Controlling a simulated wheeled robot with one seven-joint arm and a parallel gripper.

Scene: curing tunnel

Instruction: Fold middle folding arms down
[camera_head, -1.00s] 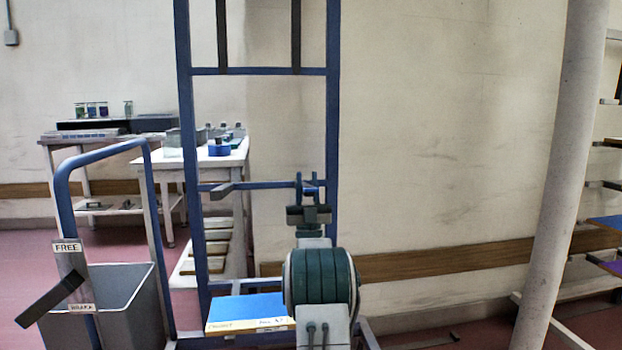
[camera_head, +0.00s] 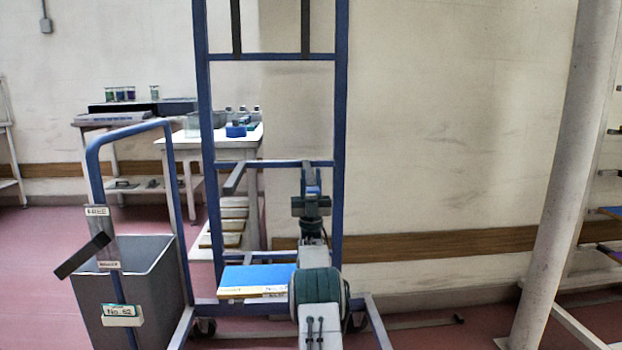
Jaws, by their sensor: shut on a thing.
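A tall blue rack frame (camera_head: 342,110) stands in the middle of the view. At its middle crossbar, the left folding arm (camera_head: 234,178) sticks out towards me, roughly level. The right folding arm (camera_head: 308,170) is mostly hidden behind my gripper (camera_head: 312,190). My gripper is at the right end of that crossbar and appears shut on the right folding arm; its fingertips are small and partly hidden. Two dark upper bars (camera_head: 236,27) hang upright at the top of the frame.
A blue-topped board (camera_head: 260,276) lies low on the rack, partly behind my arm. A grey bin (camera_head: 140,275) and a blue handle (camera_head: 95,170) with signs stand at left. A white table (camera_head: 215,141) is behind. A pale post (camera_head: 565,170) stands at right.

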